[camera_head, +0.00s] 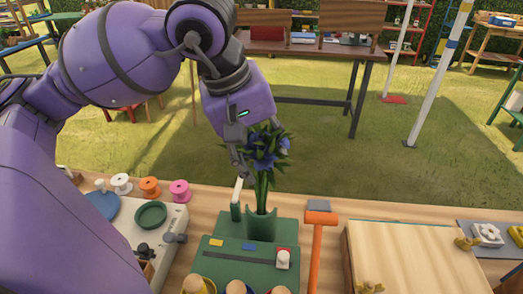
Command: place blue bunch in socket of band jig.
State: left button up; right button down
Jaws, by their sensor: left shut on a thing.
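The blue bunch (267,148) has blue flowers, dark green leaves and a green stem. It stands upright over the green band jig (237,262), and its stem's lower end is inside the curved green socket (262,223). My left gripper (243,170) comes down from above at the bunch's left side and is shut on it. The flowers and leaves partly hide the fingers. The socket wall hides the stem's foot, so I cannot tell whether it touches the bottom. My right gripper is not in view.
An orange-handled tool (317,245) stands right of the jig. Coloured spools (150,187) and a green ring (151,215) are at left. Several round-topped pegs are at the front edge.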

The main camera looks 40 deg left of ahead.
pick_arm(q)
jog(key=shift+f, duration=0.2)
jog(key=o, duration=1.3)
jog(key=shift+o, duration=1.3)
jog(key=shift+r, duration=0.4)
jog(key=v, duration=1.1)
jog(key=shift+s+r+p, duration=0.2)
jog(key=shift+r+p, duration=0.1)
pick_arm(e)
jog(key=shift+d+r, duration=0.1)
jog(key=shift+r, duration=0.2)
